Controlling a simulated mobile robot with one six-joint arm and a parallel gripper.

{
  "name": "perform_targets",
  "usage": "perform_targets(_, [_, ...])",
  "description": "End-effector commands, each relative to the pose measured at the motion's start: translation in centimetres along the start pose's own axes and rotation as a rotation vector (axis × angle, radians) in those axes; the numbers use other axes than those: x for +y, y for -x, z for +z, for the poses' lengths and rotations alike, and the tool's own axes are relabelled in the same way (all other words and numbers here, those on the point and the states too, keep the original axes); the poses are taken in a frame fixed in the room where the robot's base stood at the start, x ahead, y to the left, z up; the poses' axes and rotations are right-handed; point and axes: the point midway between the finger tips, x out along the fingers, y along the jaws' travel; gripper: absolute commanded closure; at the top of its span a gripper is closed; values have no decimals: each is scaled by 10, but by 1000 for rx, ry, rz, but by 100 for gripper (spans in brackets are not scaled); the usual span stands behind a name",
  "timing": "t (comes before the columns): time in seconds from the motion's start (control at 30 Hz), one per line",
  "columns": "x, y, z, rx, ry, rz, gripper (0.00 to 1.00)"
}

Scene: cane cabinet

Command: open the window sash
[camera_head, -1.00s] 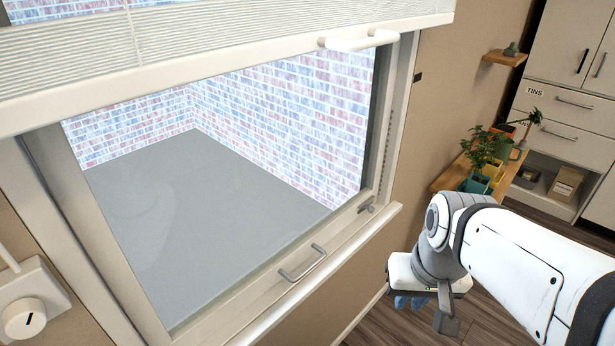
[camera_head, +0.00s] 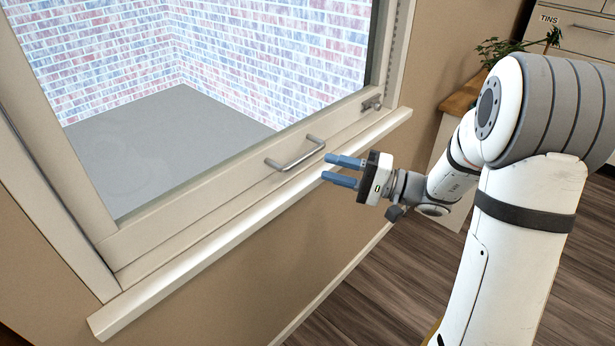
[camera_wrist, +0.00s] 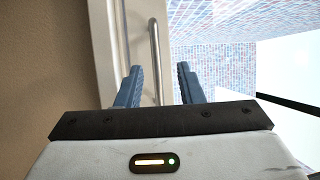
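The window sash (camera_head: 205,198) has a pale frame around a clear pane. Its bottom rail seems to rest low, near the sill. A metal bar handle (camera_head: 295,155) is fixed on the bottom rail. My gripper (camera_head: 342,172) is open and empty, with two blue fingers pointing left toward the handle, a short way to its right. In the wrist view the handle (camera_wrist: 155,55) runs upright beyond the fingertips, between the lines of the two fingers (camera_wrist: 160,78). The fingers do not visibly touch it.
A small latch (camera_head: 371,103) sits at the right end of the bottom rail. The pale sill (camera_head: 230,235) juts out below the sash. A plant (camera_head: 497,48) stands on a wooden surface at the right. The floor below the window is clear.

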Motion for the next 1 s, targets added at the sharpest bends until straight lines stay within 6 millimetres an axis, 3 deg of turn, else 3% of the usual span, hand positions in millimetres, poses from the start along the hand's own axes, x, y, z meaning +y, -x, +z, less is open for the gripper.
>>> perform_targets(0.03, [12,4,-8,30,11,-28,66])
perform_targets(0.17, [14,5,-19,67,34,-65,66])
perform_targets(0.63, [8,-60,-23,67,37,-67,66])
perform_targets(1.0, [6,-71,-24,70,34,-66,66])
